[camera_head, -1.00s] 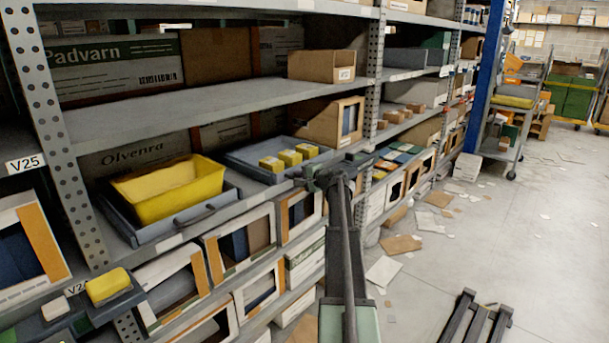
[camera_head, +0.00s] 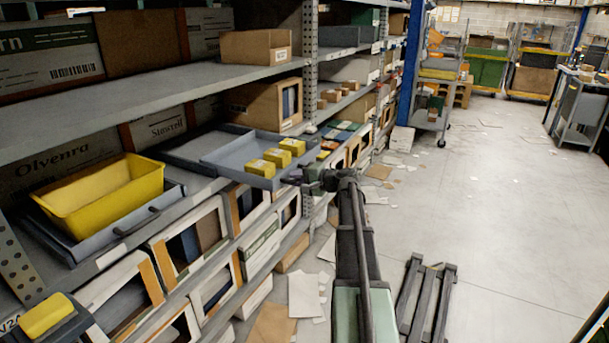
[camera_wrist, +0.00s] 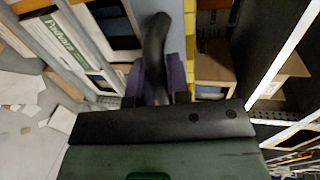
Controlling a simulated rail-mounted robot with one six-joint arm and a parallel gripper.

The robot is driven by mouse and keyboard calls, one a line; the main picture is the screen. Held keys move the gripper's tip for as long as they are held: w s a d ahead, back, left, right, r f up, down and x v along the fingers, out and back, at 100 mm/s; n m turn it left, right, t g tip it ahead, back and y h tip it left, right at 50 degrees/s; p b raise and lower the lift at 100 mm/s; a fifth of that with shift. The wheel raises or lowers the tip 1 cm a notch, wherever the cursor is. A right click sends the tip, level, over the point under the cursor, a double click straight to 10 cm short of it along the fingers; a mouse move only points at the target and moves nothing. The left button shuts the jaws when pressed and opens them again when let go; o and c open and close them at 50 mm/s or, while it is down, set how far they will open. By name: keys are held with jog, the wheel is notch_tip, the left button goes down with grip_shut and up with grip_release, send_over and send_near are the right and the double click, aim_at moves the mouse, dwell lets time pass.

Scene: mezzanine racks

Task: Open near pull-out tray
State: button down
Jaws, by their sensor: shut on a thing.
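A grey pull-out tray (camera_head: 237,160) with yellow boxes (camera_head: 277,157) on it sticks out of the middle shelf, with part of its base frame (camera_head: 196,148) bare behind it. My gripper (camera_head: 303,178) is at the tray's front right edge. In the wrist view my gripper (camera_wrist: 158,85) has its two fingers closed around a dark curved handle (camera_wrist: 157,42). The handle is mostly hidden by my gripper in the head view. A second grey tray (camera_head: 105,232), with a dark front handle and a yellow bin (camera_head: 95,195), lies to the left on the same shelf.
Boxes with open fronts (camera_head: 185,245) fill the shelf below. A perforated rack post (camera_head: 310,55) stands behind my gripper. Loose papers (camera_head: 304,295) lie on the floor. The aisle floor (camera_head: 490,210) at right is largely clear.

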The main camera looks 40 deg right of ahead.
jog(key=shift+s+d, duration=0.15)
jog(key=shift+s, duration=0.2)
jog(key=c, duration=1.1)
grip_release()
jog(key=p+v, duration=0.2)
jog(key=v, duration=0.8)
jog(key=shift+s+d, duration=0.2)
jog(key=shift+s, duration=0.15)
jog(key=shift+r, duration=0.1)
